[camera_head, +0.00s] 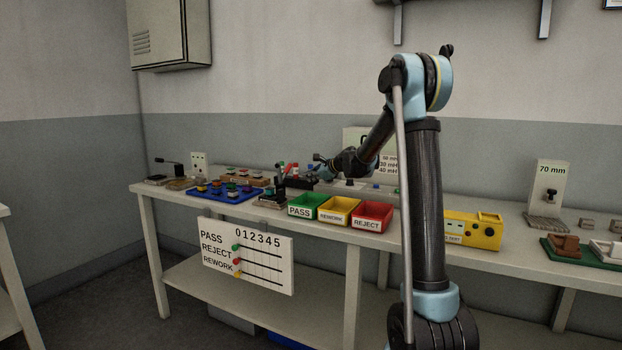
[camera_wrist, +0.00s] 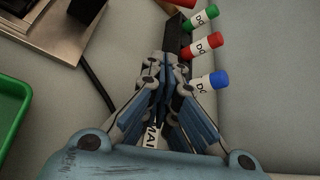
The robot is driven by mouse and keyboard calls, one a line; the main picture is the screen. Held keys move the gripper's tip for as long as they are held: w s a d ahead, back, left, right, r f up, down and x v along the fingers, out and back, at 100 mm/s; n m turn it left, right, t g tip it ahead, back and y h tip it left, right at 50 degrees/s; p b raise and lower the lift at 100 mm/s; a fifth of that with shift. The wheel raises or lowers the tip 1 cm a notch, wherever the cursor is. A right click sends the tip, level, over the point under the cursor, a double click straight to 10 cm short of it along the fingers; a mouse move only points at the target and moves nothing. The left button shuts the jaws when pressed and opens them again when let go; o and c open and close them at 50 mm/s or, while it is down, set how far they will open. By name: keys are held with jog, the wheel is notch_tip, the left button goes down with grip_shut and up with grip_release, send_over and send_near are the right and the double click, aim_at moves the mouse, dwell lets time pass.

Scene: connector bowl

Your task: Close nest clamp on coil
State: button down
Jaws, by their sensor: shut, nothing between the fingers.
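My gripper (camera_head: 320,160) is over the back of the bench, behind the coloured bins in the head view. In the wrist view my gripper (camera_wrist: 172,80) has its fingers together, with nothing seen held between them. A metal-plated fixture (camera_wrist: 45,28) with a dark block on it is at the upper left of the wrist view, apart from the fingers. A small dark fixture (camera_head: 275,194) stands left of the green bin in the head view; it may be the nest. I cannot make out the coil or the clamp's position.
Green (camera_wrist: 215,14), red (camera_wrist: 207,44) and blue (camera_wrist: 209,81) capped labelled cylinders are close to the fingers. A green PASS bin (camera_head: 300,212), a yellow bin (camera_head: 333,219) and a red bin (camera_head: 366,224) line the front edge. A blue tray (camera_head: 215,198) holds several parts.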

jog(key=x, duration=0.6)
jog(key=shift+w+a+f, duration=0.15)
jog(key=shift+a, duration=0.15)
jog(key=shift+s+a+r, duration=0.15)
jog(key=shift+s+r, duration=0.1)
jog(key=shift+r, duration=0.2)
jog(key=shift+s+a+r, duration=0.15)
jog(key=shift+s+r, duration=0.15)
jog(key=shift+r, duration=0.15)
jog(key=shift+s+a+r, duration=0.1)
jog(key=shift+a+r, duration=0.05)
jog(key=shift+r, duration=0.1)
jog(key=shift+s+a+r, duration=0.2)
jog(key=shift+s+r, duration=0.05)
jog(key=shift+r, duration=0.25)
jog(key=shift+s+a+r, duration=0.1)
jog(key=shift+a, duration=0.05)
jog(key=shift+r, duration=0.1)
